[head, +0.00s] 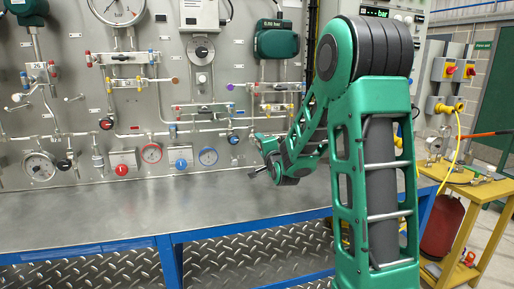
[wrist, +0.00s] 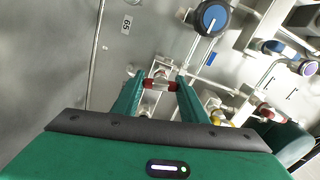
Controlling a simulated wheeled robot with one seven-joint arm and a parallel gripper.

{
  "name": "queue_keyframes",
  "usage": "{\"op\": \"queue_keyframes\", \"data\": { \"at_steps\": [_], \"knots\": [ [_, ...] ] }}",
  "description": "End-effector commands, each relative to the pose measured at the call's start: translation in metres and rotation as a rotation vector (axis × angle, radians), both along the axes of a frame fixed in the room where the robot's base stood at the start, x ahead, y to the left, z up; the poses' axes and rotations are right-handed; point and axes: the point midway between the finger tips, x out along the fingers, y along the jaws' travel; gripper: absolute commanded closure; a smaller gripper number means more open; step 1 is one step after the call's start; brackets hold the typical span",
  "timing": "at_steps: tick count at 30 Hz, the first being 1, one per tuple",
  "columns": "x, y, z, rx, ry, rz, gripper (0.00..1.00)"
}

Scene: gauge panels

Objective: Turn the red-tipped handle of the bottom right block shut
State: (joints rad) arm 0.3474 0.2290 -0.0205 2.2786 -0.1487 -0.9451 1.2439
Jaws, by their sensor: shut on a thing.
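The red-tipped handle (wrist: 161,84) lies crosswise between the fingers of my gripper (wrist: 160,86) in the wrist view. Its red ends meet the inner sides of the two green fingers, so the gripper is shut on it. A pale metal block (wrist: 160,70) shows just beyond the handle, partly hidden. In the head view, the green and dark end of my arm (head: 280,160) is close to the panel, low above the bench. The handle in hold cannot be made out there, and its exact turn angle is unclear.
A blue-faced round knob (wrist: 212,18) sits above the fingers, with pipes and a purple-ended knob (wrist: 308,68) to the right. A steel bench (head: 120,215) runs below the gauge panel (head: 130,110). A yellow table (head: 465,190) stands at the right.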

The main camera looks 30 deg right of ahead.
Motion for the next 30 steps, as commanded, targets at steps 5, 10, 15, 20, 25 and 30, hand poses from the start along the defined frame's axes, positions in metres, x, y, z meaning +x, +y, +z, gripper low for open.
{"op": "queue_keyframes", "data": {
  "at_steps": [5, 10, 15, 20, 25, 30],
  "knots": [
    [0.0014, 0.0021, -0.0001, 0.107, -0.032, 0.004, 0.83],
    [0.0013, 0.0018, -0.0007, 0.176, -0.051, 0.004, 0.83],
    [0.0012, 0.0017, -0.0012, 0.212, -0.06, 0.004, 0.83],
    [0.0011, 0.0016, -0.0015, 0.224, -0.063, 0.003, 0.83],
    [0.0009, 0.0013, -0.0019, 0.225, -0.063, 0.003, 0.83],
    [0.0008, 0.0012, -0.0022, 0.225, -0.062, 0.003, 0.58]
  ]
}}
